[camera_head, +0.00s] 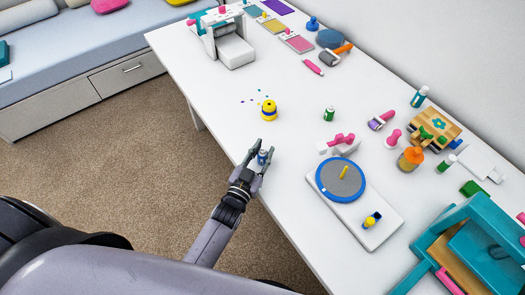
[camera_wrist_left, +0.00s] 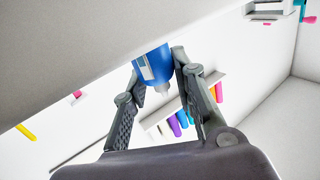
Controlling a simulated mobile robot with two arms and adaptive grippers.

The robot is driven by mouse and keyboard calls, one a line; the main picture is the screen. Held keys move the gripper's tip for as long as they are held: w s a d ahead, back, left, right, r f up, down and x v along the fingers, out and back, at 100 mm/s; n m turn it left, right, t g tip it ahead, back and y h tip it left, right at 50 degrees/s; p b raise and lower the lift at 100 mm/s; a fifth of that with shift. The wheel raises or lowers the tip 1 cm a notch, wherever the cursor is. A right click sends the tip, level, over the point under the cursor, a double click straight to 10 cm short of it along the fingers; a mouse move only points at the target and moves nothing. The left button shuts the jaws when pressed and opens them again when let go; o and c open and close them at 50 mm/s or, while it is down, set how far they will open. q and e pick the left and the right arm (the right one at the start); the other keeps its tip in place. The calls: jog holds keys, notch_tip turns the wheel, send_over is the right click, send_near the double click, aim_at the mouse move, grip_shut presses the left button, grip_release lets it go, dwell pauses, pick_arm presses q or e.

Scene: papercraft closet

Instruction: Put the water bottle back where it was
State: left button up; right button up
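The water bottle (camera_head: 262,157) is small and blue with a pale label, and sits between the fingers of my left gripper (camera_head: 262,149) at the table's near left edge. In the left wrist view the blue bottle (camera_wrist_left: 154,67) is between the fingertips of the left gripper (camera_wrist_left: 157,70), with a fingertip close against each side. Its upper part in that view is cut off by the edge of a pale surface (camera_wrist_left: 70,50). I cannot tell whether the bottle rests on the table. My right gripper is in neither view.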

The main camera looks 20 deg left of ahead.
pick_arm(q)
jog(key=o, duration=0.4)
jog(key=shift+c, duration=0.2)
jog(key=shift+r, duration=0.3)
jog(key=s+a+b, duration=0.1)
jog(key=s, duration=1.1)
jog(key=shift+a, duration=0.25)
jog(key=shift+w, duration=0.1)
